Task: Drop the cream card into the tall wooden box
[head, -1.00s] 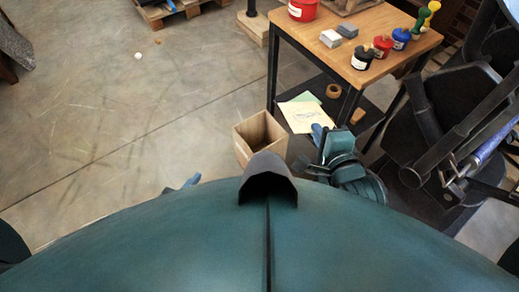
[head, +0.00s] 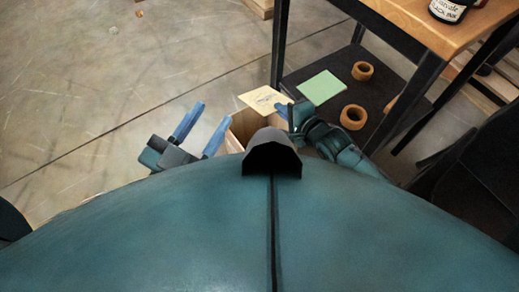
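The cream card (head: 260,99), with a dark drawing on it, is at the tip of my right gripper (head: 281,108). That gripper looks shut on the card's near right edge; only part of its blue fingers shows. The card is over the far rim of the tall wooden box (head: 240,133) and covers part of its opening. My own body hides the box's near side and lower part. My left gripper (head: 214,112) is open and empty, its two blue fingers spread just left of the box.
The concrete floor (head: 110,90) at the left is mostly clear.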

